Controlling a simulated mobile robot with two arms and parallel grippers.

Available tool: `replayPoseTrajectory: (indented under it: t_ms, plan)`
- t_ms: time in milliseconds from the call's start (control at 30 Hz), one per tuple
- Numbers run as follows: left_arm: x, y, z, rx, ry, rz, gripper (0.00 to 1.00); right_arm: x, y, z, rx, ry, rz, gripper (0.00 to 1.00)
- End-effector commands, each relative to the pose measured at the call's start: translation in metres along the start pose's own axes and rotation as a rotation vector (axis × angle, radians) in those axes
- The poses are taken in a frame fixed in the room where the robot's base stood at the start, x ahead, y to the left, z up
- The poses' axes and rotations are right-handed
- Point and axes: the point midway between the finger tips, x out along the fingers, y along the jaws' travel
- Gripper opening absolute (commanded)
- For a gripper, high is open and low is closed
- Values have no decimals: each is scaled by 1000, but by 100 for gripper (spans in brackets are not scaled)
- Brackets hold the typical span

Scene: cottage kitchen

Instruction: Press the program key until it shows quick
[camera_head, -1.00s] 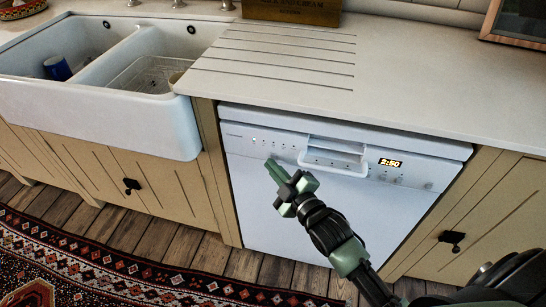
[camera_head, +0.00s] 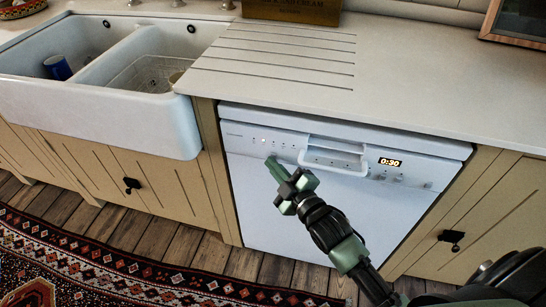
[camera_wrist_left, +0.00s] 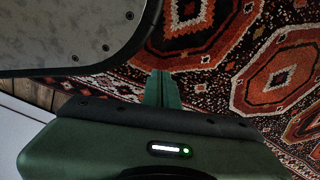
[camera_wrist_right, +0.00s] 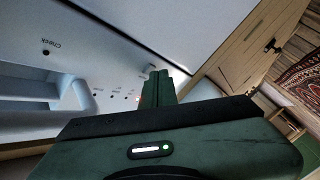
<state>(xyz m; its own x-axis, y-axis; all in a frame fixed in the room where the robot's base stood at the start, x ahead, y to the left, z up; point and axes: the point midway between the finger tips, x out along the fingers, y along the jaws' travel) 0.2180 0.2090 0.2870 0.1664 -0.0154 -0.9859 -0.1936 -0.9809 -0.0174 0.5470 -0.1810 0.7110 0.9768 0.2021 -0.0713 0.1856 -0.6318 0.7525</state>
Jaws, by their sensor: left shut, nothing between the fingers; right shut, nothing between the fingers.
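The white dishwasher (camera_head: 330,205) is closed under the counter. Its display (camera_head: 390,162) reads 0:30. A small orange light (camera_head: 263,139) glows at the left of its control panel; the labels there are too small to read. My right gripper (camera_head: 271,161) is shut and empty, its fingertips at the left part of the panel, just below the row of lights. In the right wrist view its fingers (camera_wrist_right: 157,84) cover the key area, and I cannot tell whether they touch a key. My left gripper (camera_wrist_left: 162,88) is shut and empty above the rug, away from the dishwasher.
A recessed handle (camera_head: 333,160) sits mid-panel, right of my right fingertips. The counter (camera_head: 400,80) overhangs above. A double sink (camera_head: 150,110) with a blue cup (camera_head: 57,67) is at the left. A patterned rug (camera_head: 120,275) lies on the floor.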

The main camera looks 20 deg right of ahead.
Motion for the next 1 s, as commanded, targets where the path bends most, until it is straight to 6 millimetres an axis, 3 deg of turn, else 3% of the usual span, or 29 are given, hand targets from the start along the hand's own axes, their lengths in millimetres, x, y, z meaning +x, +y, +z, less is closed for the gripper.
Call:
replayPoseTrajectory:
  t_ms: [533, 1000]
  plan:
    - [12, 0, 26, 4, -17, 0, 0, -8, -6, -6, 1, 0, 0, 0]
    - [13, 0, 21, 4, -7, 0, 0, -13, -9, -10, 2, -1, -2, 0]
